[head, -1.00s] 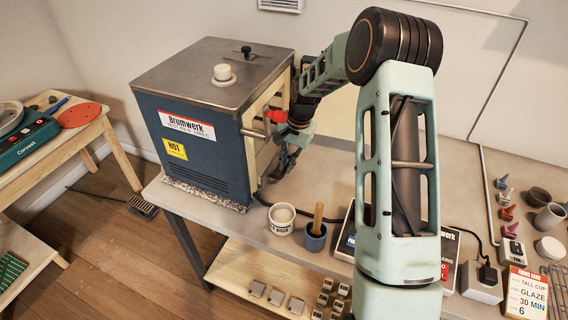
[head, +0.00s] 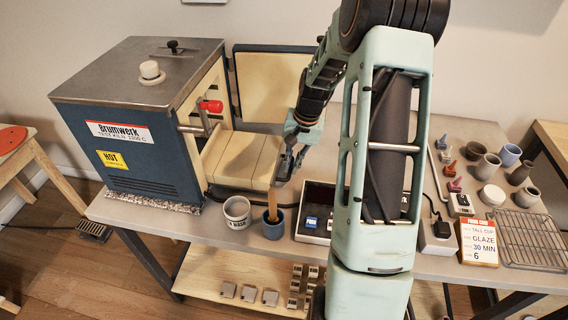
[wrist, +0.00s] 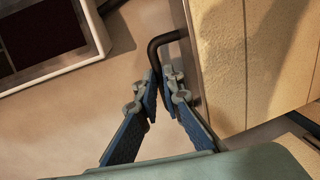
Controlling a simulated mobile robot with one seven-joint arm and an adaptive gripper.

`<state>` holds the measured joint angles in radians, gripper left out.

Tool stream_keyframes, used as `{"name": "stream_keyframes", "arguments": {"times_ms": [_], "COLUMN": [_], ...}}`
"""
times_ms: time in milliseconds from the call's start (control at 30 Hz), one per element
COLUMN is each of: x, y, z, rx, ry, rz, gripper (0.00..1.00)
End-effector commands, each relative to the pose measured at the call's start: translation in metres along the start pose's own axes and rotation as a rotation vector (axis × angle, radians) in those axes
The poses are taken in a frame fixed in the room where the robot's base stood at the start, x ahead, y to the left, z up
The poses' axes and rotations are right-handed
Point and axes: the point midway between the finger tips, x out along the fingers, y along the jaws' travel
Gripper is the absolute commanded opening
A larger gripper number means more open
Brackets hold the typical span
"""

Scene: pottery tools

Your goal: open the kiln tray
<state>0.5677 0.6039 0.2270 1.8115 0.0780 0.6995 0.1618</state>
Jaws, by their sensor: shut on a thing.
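The blue kiln (head: 135,120) stands on the left of the bench with its cream-lined door (head: 272,88) swung open at the back. The kiln tray (head: 240,158), a cream slab with grooves, sticks out of the kiln's open side toward the right. My gripper (head: 285,170) is at the tray's outer end. In the wrist view the tray (wrist: 250,60) fills the right side, and a dark bent handle (wrist: 166,38) stands out from its edge. My gripper (wrist: 162,80) is shut on this handle; the exact contact is partly hidden between the fingers.
A white cup (head: 237,212) and a blue pot with a wooden pestle (head: 273,223) stand in front of the tray. A dark framed box (head: 315,212) is just right of them. A red-knobbed lever (head: 210,106) sticks out from the kiln.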

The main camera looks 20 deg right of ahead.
Motion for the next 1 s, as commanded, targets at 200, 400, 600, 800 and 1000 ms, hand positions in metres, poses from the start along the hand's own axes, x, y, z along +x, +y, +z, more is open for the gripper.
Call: {"name": "stream_keyframes", "arguments": {"times_ms": [200, 400, 600, 800, 1000], "x": [0.000, 0.000, 0.000, -0.007, -0.043], "y": [0.001, 0.000, 0.000, 0.000, 0.000], "z": [0.001, 0.000, 0.000, -0.001, -0.002], "rx": [0.001, 0.001, 0.000, 0.000, -0.001], "ry": [-0.002, -0.001, -0.001, 0.002, 0.007], "rz": [0.001, 0.001, 0.000, 0.000, 0.000], "gripper": [0.00, 0.24, 0.26, 0.26, 0.26]}}
